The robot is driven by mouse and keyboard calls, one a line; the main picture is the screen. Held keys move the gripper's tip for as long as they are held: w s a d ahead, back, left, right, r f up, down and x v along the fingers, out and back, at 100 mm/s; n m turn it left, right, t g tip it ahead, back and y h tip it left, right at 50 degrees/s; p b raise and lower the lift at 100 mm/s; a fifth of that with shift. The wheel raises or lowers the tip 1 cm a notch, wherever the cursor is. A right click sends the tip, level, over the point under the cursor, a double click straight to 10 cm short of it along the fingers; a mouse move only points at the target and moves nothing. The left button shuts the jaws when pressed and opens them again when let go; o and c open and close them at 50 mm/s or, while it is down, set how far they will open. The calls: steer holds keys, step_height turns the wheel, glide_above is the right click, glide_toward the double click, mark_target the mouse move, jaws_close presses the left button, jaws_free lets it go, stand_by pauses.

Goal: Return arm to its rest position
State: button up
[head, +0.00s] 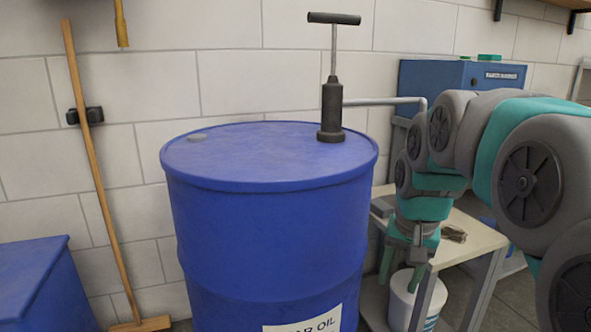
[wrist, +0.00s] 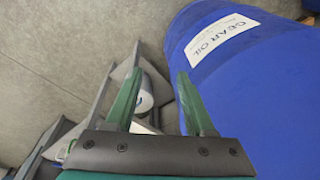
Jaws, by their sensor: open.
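My gripper (head: 402,272) hangs fingers-down to the right of the blue drum in the head view, in front of a small workbench. My arm comes in from the right edge, bent, and bends down to it. In the wrist view the two green fingers of my gripper (wrist: 158,88) are spread apart, with nothing held between them. The blue drum (head: 270,225) stands upright with a hand pump (head: 332,108) on its lid. In the wrist view the drum (wrist: 265,90) is close beside the right finger, and its label reads "GEAR OIL".
A light-topped workbench (head: 478,240) stands right of the drum, partly behind my arm. A white bucket (head: 420,300) sits low beneath my gripper. A blue cabinet (head: 425,75) is behind. A broom (head: 85,135) leans on the wall at left, near a blue box (head: 35,285).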

steer(key=s+a+f+n+g, duration=0.1)
steer(key=s+f, duration=0.3)
steer(key=s, duration=0.4)
steer(key=s+a+f+n+g, duration=0.1)
steer(key=s+f+n, duration=0.1)
steer(key=s+f, duration=0.3)
steer(key=s+a+f+n+g, duration=0.1)
steer(key=s+f, duration=0.3)
steer(key=s, duration=0.9)
steer(key=shift+a+f+n+g, duration=0.2)
steer(key=shift+a+n+g, duration=0.2)
steer(key=shift+n, duration=0.1)
steer(key=shift+a, duration=0.1)
